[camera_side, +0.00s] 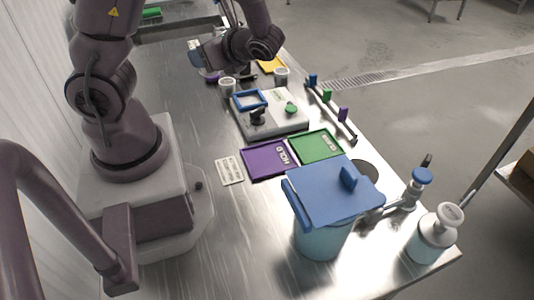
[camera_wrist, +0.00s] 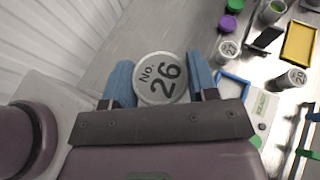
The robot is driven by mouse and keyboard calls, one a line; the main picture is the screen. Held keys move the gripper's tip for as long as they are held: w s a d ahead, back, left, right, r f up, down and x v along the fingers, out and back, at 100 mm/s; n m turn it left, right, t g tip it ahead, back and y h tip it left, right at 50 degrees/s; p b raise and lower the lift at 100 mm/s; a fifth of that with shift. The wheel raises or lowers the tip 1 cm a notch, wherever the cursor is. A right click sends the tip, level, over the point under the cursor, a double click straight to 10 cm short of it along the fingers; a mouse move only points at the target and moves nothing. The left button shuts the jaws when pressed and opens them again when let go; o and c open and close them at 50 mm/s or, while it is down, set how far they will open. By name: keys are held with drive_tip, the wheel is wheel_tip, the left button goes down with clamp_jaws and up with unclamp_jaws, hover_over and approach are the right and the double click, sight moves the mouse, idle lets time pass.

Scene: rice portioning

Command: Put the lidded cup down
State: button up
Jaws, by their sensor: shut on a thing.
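In the wrist view my gripper (camera_wrist: 158,66) has its two blue fingers on either side of a cup with a pale lid marked "No. 26" (camera_wrist: 160,78) and is shut on it. The lid faces the camera; the cup's body and underside are hidden below it. In the side view my gripper (camera_side: 204,51) is above the far left part of the steel bench, and the held cup is too small to make out clearly. Whether the cup touches the bench cannot be told.
Two other lidded cups (camera_side: 227,85) (camera_side: 281,74) stand near a scale (camera_side: 290,124) with a blue frame (camera_side: 249,99). A yellow tray (camera_wrist: 299,42) lies beyond. A purple tray (camera_side: 268,158), green tray (camera_side: 318,146) and blue-lidded bin (camera_side: 325,190) are nearer. The bench's left side is largely clear.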

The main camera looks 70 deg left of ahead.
drive_tip(key=s+d+f+n+g+h, duration=0.2)
drive_tip(key=s+d+n+g+h, duration=0.1)
drive_tip(key=d+n+h, duration=0.4)
drive_tip(key=s+d+f+n+g+h, duration=0.3)
drive_tip(key=d+n+h, duration=0.1)
drive_tip(key=n+h, duration=0.5)
drive_tip(key=w+d+r+n+t+h, duration=0.1)
drive_tip(key=w+d+n+t+h, duration=0.55)
drive_tip(key=n+t+h, duration=0.35)
drive_tip(key=w+a+r+n+t+y, duration=0.1)
drive_tip(key=w+a+r+n+t, duration=0.1)
drive_tip(key=w+n+t, duration=0.35)
drive_tip(key=n+t+y, duration=0.4)
drive_tip(key=n+t, duration=0.3)
drive_tip(key=n, duration=0.1)
hover_over(278, 156)
wheel_tip(278, 156, down, 9)
drive_tip(key=shift+f, duration=4.35)
